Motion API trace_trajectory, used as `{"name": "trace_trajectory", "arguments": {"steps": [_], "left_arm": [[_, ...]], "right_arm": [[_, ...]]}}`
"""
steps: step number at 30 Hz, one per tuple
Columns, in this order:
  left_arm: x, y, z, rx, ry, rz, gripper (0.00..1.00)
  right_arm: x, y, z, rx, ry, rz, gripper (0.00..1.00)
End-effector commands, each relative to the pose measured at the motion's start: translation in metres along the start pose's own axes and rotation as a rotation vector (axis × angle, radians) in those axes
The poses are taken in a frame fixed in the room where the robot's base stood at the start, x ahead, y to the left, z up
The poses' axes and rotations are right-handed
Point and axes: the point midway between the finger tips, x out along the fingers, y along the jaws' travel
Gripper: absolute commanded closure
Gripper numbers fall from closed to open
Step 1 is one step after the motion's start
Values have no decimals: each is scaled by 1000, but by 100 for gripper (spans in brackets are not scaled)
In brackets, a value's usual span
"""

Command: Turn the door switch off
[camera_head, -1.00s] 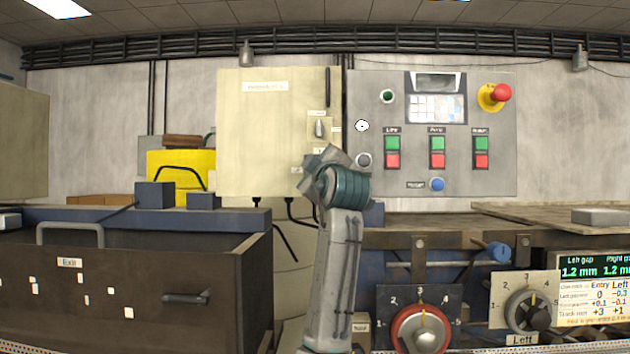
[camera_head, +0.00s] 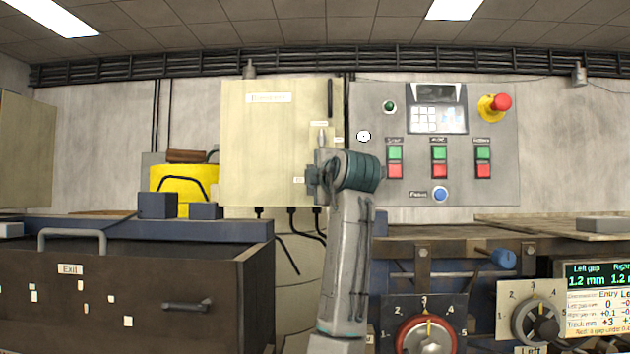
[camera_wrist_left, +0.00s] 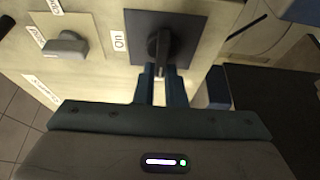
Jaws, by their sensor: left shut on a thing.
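The cream cabinet door (camera_head: 250,145) hangs on the wall. In the left wrist view, a black rotary switch handle (camera_wrist_left: 163,45) stands on a dark square plate (camera_wrist_left: 187,27), with an "On" label (camera_wrist_left: 118,41) beside it. My left gripper (camera_wrist_left: 163,82) is at this handle, its two fingers shut on either side of it. In the head view my left gripper (camera_head: 315,180) is against the lower right of the door and hides the black switch. A grey knob (camera_head: 322,138) sits above it on the door; it also shows in the left wrist view (camera_wrist_left: 65,45).
Right of the cabinet is a grey panel (camera_head: 370,185) with green and red buttons and a red emergency button (camera_head: 501,102). A dark bin (camera_head: 130,300) stands at lower left, and a red-ringed dial (camera_head: 426,335) at lower right.

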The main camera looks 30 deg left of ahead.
Motion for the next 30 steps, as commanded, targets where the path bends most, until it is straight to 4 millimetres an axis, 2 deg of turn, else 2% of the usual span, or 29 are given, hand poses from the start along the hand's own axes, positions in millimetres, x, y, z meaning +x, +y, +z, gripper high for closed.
{"name": "trace_trajectory", "arguments": {"steps": [14,15,18,26,30], "left_arm": [[0,0,1,-14,-2,-7,100],[0,0,1,-14,-2,-7,88],[0,0,1,-14,-2,-7,69],[0,0,0,-14,-1,-6,68],[-9,-1,1,-15,-2,-4,68]], "right_arm": [[0,-7,4,3,-7,-7,64],[0,-7,4,3,-7,-7,64],[0,-6,4,3,-7,-7,64],[1,-4,4,1,-7,-4,64],[5,-1,4,0,-7,-1,64]]}}
